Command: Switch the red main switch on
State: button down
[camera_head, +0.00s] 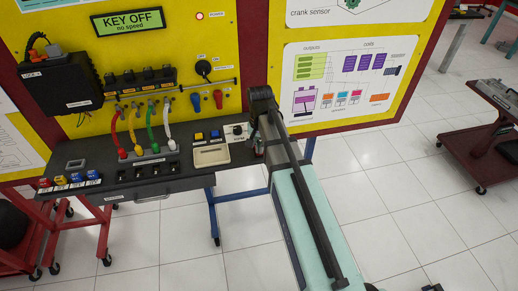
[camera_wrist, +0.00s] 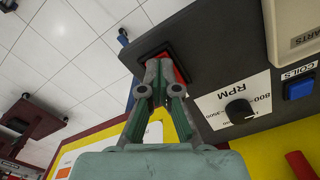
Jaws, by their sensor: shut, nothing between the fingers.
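The red main switch (camera_wrist: 181,74) shows in the wrist view as a red piece in a dark frame at the bench panel's edge, partly hidden behind my gripper. My gripper (camera_wrist: 159,65) is shut and empty, with its fingertips right over the switch. I cannot tell whether they touch it or which way the rocker is tilted. In the head view my gripper (camera_head: 258,148) is at the right end of the dark bench (camera_head: 185,183), and my arm covers most of that area.
The RPM knob (camera_wrist: 239,111) and blue COILS button (camera_wrist: 300,88) are beside the switch. A beige tray (camera_head: 211,156) lies left of my gripper. A red cart (camera_head: 482,150) stands right, with open floor between.

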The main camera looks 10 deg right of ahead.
jog(key=shift+r+p, duration=2.5)
jog(key=shift+r, duration=1)
